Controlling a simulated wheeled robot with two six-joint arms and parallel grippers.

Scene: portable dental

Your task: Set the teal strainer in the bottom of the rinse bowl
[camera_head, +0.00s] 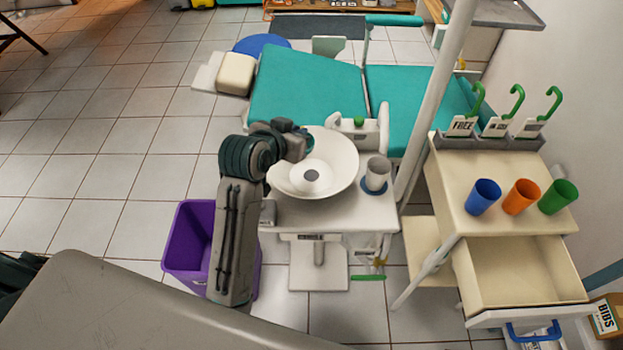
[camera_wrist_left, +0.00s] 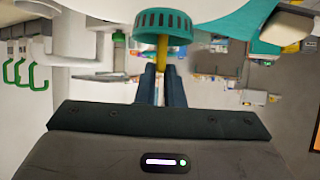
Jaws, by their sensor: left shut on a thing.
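The teal strainer (camera_wrist_left: 162,24) shows at the top of the left wrist view as a slotted cup with a yellow stem. My left gripper (camera_wrist_left: 160,85) is shut on the yellow stem, with the cup beyond the fingertips. The white rinse bowl (camera_head: 338,160) stands on the pale unit in the head view, with a grey round spot in its inner part. My left gripper (camera_head: 298,142) is over the bowl's upper left side there. The strainer cannot be made out clearly in the head view, and its contact with the bowl cannot be told. My right gripper is not in view.
A grey-white cup (camera_head: 377,172) stands right of the bowl, near a pale pole (camera_head: 437,90). The teal dental chair (camera_head: 310,85) lies behind. A purple bin (camera_head: 186,238) is left of the unit. A cart (camera_head: 500,180) with coloured cups and an open drawer stands right.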

